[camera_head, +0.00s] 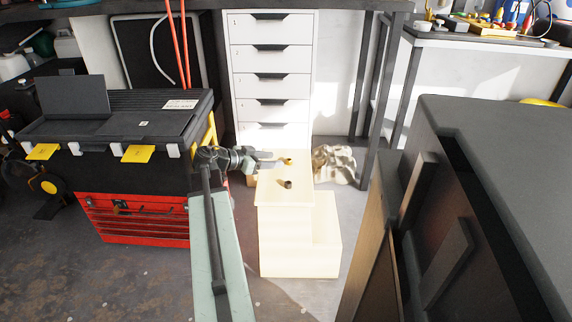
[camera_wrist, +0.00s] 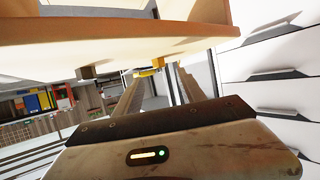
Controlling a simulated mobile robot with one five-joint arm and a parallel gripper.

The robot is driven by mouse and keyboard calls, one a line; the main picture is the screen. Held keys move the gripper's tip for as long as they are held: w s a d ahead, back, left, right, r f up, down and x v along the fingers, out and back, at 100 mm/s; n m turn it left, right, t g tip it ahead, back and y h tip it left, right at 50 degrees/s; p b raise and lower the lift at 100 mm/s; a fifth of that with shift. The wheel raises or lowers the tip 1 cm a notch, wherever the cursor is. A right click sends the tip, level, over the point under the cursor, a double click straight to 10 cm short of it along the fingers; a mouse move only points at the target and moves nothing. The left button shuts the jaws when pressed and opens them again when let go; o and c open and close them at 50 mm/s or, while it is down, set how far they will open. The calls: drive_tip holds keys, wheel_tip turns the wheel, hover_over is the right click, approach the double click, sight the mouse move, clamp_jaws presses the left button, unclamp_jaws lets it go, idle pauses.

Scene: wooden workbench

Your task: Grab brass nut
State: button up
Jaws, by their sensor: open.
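A brass nut (camera_head: 289,161), yellow-gold and small, sits near the far edge of the pale wooden step stool's top (camera_head: 268,193). My gripper (camera_head: 279,161) reaches in from the left, its fingertips close to the nut at about the stool top's height. In the wrist view, which looks upside down, the brass nut (camera_wrist: 152,68) shows ahead, between the two finger ends. My gripper (camera_wrist: 155,77) is open there, with a gap between its fingers. I cannot tell whether either finger touches the nut.
A darker brown nut (camera_head: 287,184) lies nearer on the stool top; it also shows in the wrist view (camera_wrist: 97,71). A crumpled cloth-like thing (camera_head: 334,163) is right of the stool. White drawers (camera_head: 271,85) stand behind. A red and black toolbox (camera_head: 130,215) stands left.

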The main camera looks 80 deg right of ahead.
sight(286, 161)
drive_tip(key=b+x, duration=0.1)
drive_tip(key=x, duration=0.2)
drive_tip(key=b+x, duration=0.1)
drive_tip(key=x, duration=0.1)
drive_tip(key=shift+s+d+f, duration=0.15)
drive_tip(key=shift+f, duration=0.3)
drive_tip(key=shift+r, duration=0.1)
clamp_jaws()
